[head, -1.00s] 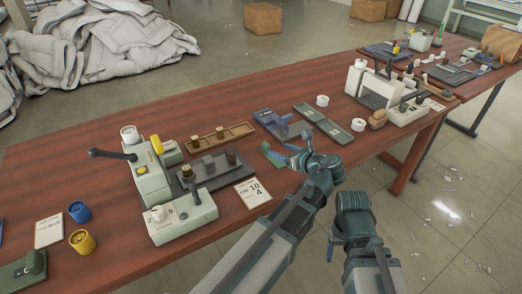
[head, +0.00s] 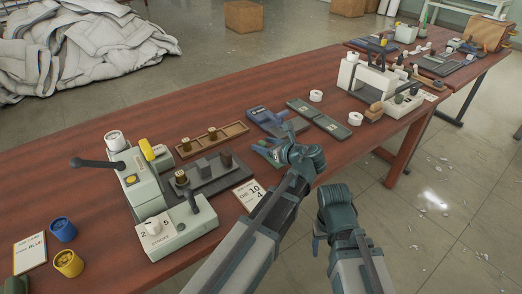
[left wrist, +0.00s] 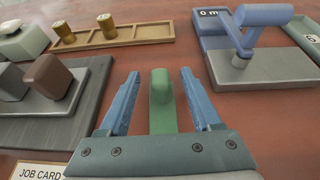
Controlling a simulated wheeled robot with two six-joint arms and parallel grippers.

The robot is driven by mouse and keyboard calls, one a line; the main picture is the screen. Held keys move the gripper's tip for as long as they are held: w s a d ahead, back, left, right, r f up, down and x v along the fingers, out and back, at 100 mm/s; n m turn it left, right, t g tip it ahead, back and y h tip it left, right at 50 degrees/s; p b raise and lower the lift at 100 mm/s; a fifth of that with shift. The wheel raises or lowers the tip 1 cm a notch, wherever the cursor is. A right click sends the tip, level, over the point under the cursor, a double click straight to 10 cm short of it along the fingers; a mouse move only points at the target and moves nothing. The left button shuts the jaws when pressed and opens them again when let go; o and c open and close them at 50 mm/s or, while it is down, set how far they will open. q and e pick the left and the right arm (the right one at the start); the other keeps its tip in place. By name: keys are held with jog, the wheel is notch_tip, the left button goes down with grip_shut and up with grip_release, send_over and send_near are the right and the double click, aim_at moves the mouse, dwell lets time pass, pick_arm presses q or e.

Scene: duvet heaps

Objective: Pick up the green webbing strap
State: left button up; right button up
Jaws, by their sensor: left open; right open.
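The green webbing strap (left wrist: 160,100) looks like a short, rounded green piece lying on the red-brown table in the left wrist view. My left gripper (left wrist: 160,78) is open, with one blue finger on each side of the strap and a visible gap on both sides. In the head view my left gripper (head: 274,143) is low over the table's middle and mostly hides the strap. My right gripper (head: 335,205) is open and empty, off the table's front edge.
A blue-handled tool on a grey plate (left wrist: 258,65) stands close at right. A grey block fixture (left wrist: 45,110) and a job card (left wrist: 38,170) lie at left. A wooden tray (left wrist: 115,37) is behind. A white press (head: 150,190) stands further left.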

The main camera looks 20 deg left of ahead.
pick_arm(q)
grip_shut()
jog(key=shift+r, duration=0.25)
dwell(0.3)
